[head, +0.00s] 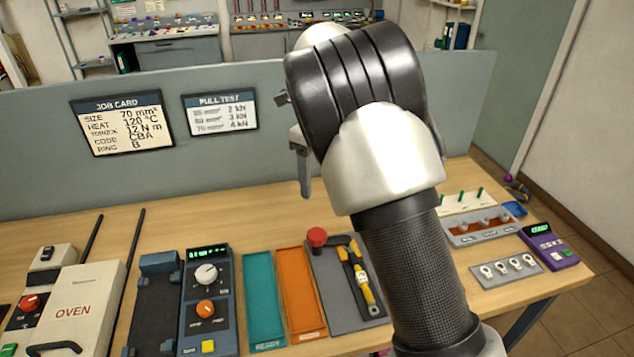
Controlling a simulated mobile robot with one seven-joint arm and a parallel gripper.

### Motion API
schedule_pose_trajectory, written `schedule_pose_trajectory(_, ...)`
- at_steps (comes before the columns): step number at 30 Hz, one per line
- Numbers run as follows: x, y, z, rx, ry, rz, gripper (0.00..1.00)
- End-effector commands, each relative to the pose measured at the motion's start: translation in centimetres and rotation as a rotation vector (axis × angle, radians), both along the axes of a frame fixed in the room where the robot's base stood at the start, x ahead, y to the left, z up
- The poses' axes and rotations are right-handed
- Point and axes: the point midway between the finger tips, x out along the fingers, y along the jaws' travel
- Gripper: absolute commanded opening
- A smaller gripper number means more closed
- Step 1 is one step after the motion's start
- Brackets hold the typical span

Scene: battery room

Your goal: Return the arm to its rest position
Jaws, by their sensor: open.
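My arm rises from the bottom right of the head view and bends above the workbench (215,225), with its dark ribbed joint in front of the grey partition. My gripper (293,145) shows only in part at the left of that joint, where dark finger parts stick out. The rest of it is hidden behind the arm. It is open, nothing shows between the fingers, and it hangs above the bench, apart from the things on it.
The bench holds an oven (95,290), a dial unit (207,300), a teal tray (264,315), an orange tray (300,300), a grey tray with tools (335,318) and a purple meter (549,246). A partition (40,150) with a job card (122,122) stands behind.

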Motion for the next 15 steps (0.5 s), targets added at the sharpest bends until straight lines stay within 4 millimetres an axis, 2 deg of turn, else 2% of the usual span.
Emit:
schedule_pose_trajectory(5,0.0,0.0,0.0,0.001,-0.001,0.0,0.6)
schedule_pose_trajectory(8,-0.3,-0.6,0.8,0.011,-0.006,0.027,0.6)
schedule_pose_trajectory(11,-1.4,-2.4,3.0,0.042,-0.029,0.124,0.6)
schedule_pose_trajectory(15,-5.0,-6.2,7.6,0.089,-0.099,0.396,0.6)
